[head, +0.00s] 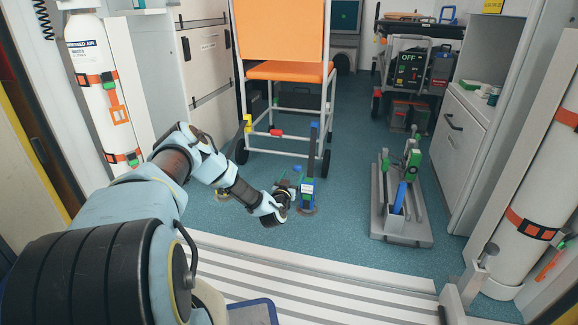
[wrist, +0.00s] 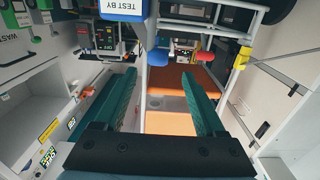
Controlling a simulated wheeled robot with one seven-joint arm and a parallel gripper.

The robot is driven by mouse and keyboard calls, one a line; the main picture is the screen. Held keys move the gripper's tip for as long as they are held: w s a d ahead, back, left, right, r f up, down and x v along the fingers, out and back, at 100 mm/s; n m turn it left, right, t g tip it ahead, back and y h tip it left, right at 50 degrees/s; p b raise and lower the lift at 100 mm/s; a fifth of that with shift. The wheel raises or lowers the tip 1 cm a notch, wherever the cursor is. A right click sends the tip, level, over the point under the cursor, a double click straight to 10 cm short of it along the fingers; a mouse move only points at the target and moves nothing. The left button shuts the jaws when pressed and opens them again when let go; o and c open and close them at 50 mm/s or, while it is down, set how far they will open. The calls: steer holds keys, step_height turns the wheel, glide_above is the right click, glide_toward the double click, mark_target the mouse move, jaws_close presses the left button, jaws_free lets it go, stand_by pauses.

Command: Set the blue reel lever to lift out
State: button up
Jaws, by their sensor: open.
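A blue reel unit (head: 307,190) with a tall dark post and a white label stands on the floor in front of the orange chair. My gripper (head: 288,187) is low, just left of this unit. In the wrist view, the gripper's teal fingers (wrist: 160,76) are apart with nothing between them. A blue housing marked "TEST BY" (wrist: 120,8) shows at the top edge of that view, and a rounded blue knob (wrist: 157,57) shows just beyond the fingertips. I cannot tell whether this knob is the lever's end. The lever's setting is not readable.
The orange chair (head: 286,71) stands behind the unit; its lower bar carries red and yellow parts. A grey floor plate (head: 400,226) with green parts and a blue upright (head: 399,197) lies to the right. White cylinders stand at both sides. Floor between unit and plate is clear.

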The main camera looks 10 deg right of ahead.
mark_target(297, 169)
steer(key=b+x, duration=0.4)
steer(key=x, duration=0.4)
steer(key=shift+w+d+f+b, duration=0.2)
steer(key=shift+w+d+b, duration=0.05)
steer(key=shift+d+b, duration=0.1)
steer(key=shift+w+d+r, duration=0.2)
steer(key=shift+w+d, duration=0.2)
steer(key=shift+w, duration=0.25)
steer(key=shift+c, duration=0.2)
jaws_close()
stand_by(0.4)
